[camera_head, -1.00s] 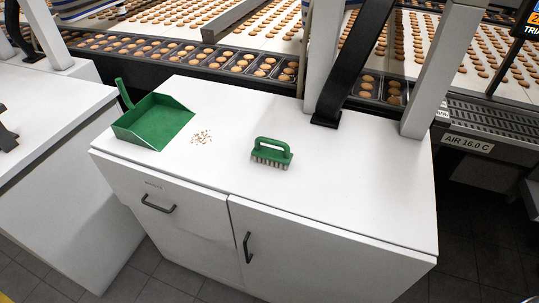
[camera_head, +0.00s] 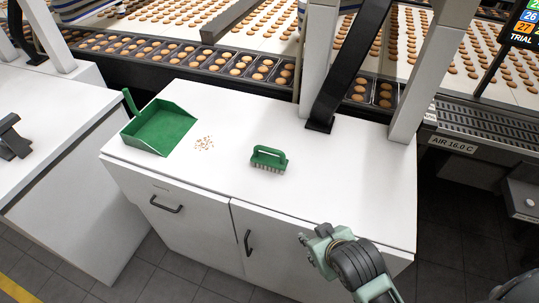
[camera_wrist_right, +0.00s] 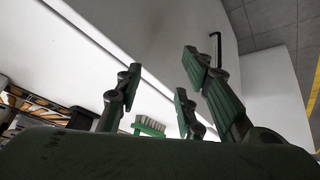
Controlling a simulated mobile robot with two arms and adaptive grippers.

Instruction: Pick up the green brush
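The green brush (camera_head: 268,159) stands bristles down on the white cabinet top, its handle loop upward. My right gripper (camera_head: 312,240) is at the front edge of the cabinet, below and to the right of the brush in the head view, and apart from it. In the right wrist view the gripper's fingers (camera_wrist_right: 160,88) are spread open with nothing between them. The brush (camera_wrist_right: 149,128) shows small beyond the fingers, partly hidden by the gripper's body. My left gripper is not in view.
A green dustpan (camera_head: 160,127) lies on the cabinet top (camera_head: 340,190), left of the brush, with crumbs (camera_head: 204,143) between them. A black post (camera_head: 335,85) and white uprights rise behind. Biscuit trays (camera_head: 238,66) run along the back. The top around the brush is clear.

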